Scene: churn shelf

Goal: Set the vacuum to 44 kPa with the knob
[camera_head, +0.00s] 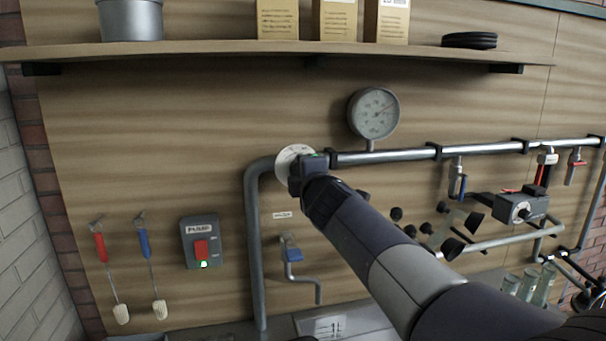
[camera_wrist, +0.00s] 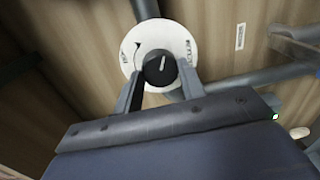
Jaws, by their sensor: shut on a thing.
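The black round knob (camera_wrist: 160,69) sits on a white dial plate (camera_wrist: 136,36) in the wrist view. A white pointer line on the knob points up the picture. The plate carries a curved arrow and lettering too small to read surely. My gripper (camera_wrist: 160,74) has one finger on each side of the knob and is shut on it. In the head view the plate (camera_head: 287,155) shows at the pipe corner, and my wrist hides the knob. The round vacuum gauge (camera_head: 373,112) stands above the pipe; its needle points to the upper right, its numbers unreadable.
A grey pump box (camera_head: 201,241) with a red switch and a lit green lamp is on the wall. A blue-handled valve (camera_head: 292,254) is below the knob. A shelf (camera_head: 220,50) with cartons runs above. Valves and clamps crowd the right; two brushes hang left.

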